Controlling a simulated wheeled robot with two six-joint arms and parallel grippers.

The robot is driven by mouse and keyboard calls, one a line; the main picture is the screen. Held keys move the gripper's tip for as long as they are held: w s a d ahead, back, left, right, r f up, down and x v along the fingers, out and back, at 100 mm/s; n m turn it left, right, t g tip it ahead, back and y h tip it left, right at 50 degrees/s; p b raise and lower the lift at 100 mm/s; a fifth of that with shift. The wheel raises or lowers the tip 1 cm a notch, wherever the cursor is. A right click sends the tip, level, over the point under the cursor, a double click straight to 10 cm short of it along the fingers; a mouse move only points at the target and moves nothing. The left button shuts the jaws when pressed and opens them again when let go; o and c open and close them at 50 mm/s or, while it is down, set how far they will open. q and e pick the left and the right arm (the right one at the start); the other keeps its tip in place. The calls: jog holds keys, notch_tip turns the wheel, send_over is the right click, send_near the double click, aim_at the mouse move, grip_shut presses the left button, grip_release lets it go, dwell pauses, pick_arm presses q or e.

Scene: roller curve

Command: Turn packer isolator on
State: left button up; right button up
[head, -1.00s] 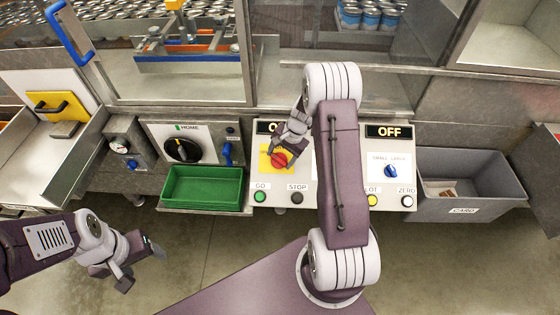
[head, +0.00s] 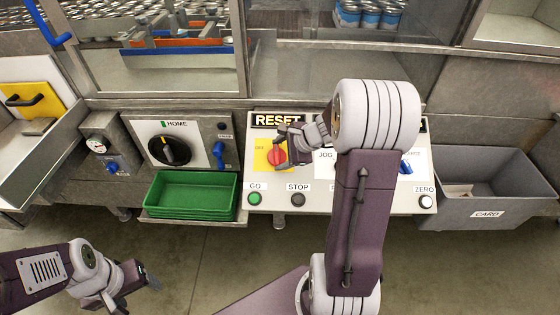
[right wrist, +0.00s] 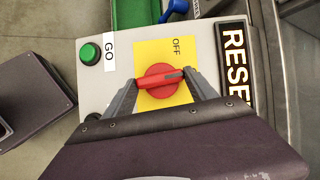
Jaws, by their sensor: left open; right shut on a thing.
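The packer isolator is a red rotary knob (head: 277,155) on a yellow plate (head: 262,160), on the pale control panel (head: 317,202). My right gripper (head: 288,153) is shut on the knob. In the right wrist view the gripper's fingers (right wrist: 164,88) lie on either side of the knob (right wrist: 158,83). Its bar points right, toward the lit RESET display (right wrist: 234,65); OFF is printed on the plate above it, and the right finger hides part of the plate. My left gripper (head: 136,291) is open and empty at lower left, away from the panel.
GO (head: 254,199) and STOP (head: 298,200) buttons sit below the plate. Green trays (head: 193,210) and a HOME dial (head: 170,151) are to the left. A grey CARD bin (head: 489,214) is at right. My right arm covers part of the panel.

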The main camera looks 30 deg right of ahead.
jog(key=shift+m+t+b, duration=0.4)
jog(key=shift+m+b, duration=0.3)
jog(key=shift+b, duration=0.05)
jog(key=o, duration=1.4)
jog(key=shift+c, duration=0.2)
jog(key=shift+s, duration=0.1)
jog(key=p+v, duration=0.2)
jog(key=v, duration=0.7)
jog(key=shift+p, duration=0.3)
jog(key=shift+a+r, duration=0.1)
